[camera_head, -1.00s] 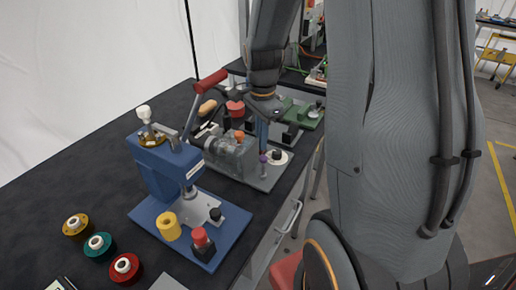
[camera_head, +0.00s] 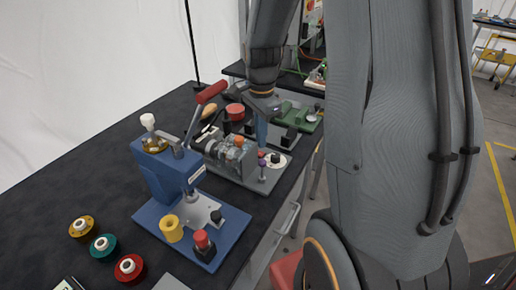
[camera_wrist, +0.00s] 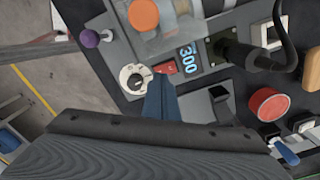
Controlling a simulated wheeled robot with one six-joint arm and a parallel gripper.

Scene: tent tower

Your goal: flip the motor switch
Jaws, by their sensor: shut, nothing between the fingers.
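A grey machine (camera_head: 250,178) with a clear cover stands on the bench, beyond the blue press. In the wrist view, a small red rocker switch (camera_wrist: 166,67) sits on its panel between a white dial with a black knob (camera_wrist: 135,78) and a blue display reading 300 (camera_wrist: 188,60). My gripper (camera_wrist: 160,84) has its blue fingers shut and empty. Their tips are close to the red switch, just below it in the picture; I cannot tell whether they touch. In the head view my gripper (camera_head: 262,142) points down behind the machine's panel, and the switch is hard to make out.
A purple knob (camera_wrist: 90,38) on a lever stands beside the dial. The blue press (camera_head: 165,175) and several coloured spools (camera_head: 104,246) occupy the nearer bench. The bench's left side is clear.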

